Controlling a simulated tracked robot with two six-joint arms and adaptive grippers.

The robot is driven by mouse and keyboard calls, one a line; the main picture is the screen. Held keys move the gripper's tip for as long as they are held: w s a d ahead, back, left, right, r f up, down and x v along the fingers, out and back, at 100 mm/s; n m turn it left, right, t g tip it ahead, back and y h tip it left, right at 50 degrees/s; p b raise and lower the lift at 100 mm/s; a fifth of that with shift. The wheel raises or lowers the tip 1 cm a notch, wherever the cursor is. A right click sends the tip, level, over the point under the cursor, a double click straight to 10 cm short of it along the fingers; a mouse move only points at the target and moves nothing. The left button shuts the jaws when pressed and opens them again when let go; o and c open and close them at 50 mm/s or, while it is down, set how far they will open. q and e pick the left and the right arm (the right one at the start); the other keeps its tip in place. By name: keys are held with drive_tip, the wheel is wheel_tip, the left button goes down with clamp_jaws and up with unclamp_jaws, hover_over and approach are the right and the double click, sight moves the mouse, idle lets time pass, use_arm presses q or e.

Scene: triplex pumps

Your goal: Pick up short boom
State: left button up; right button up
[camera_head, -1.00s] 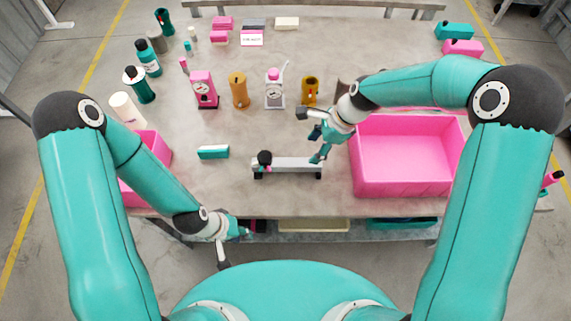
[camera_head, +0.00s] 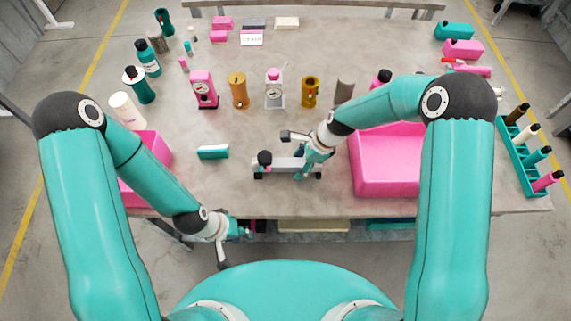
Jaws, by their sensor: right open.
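The short boom seems to be the grey bar (camera_head: 283,163) with dark end feet and a black knob at its left end. It lies level on the table near the front edge, in the middle. My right gripper (camera_head: 294,156) is open at the bar's right half, one finger on the far side and one over the bar's near side. It hides part of the bar, and I cannot tell whether it touches. My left gripper (camera_head: 236,249) hangs in front of the table edge, apart from the bar. Its fingers look spread and empty.
A pink bin (camera_head: 388,178) stands right of the bar and another pink bin (camera_head: 148,185) at the left. A small teal box (camera_head: 213,152) lies left of the bar. Pumps and bottles stand behind it. A teal rack (camera_head: 519,160) holds bottles at the right edge.

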clamp_jaws()
drive_tip(key=shift+r, duration=0.1)
wheel_tip(320, 180, up, 10)
drive_tip(key=shift+f, duration=0.1)
idle(0.6)
drive_tip(key=shift+f, duration=0.15)
drive_tip(key=shift+f+b, duration=3.5)
drive_tip(key=shift+f, duration=1.3)
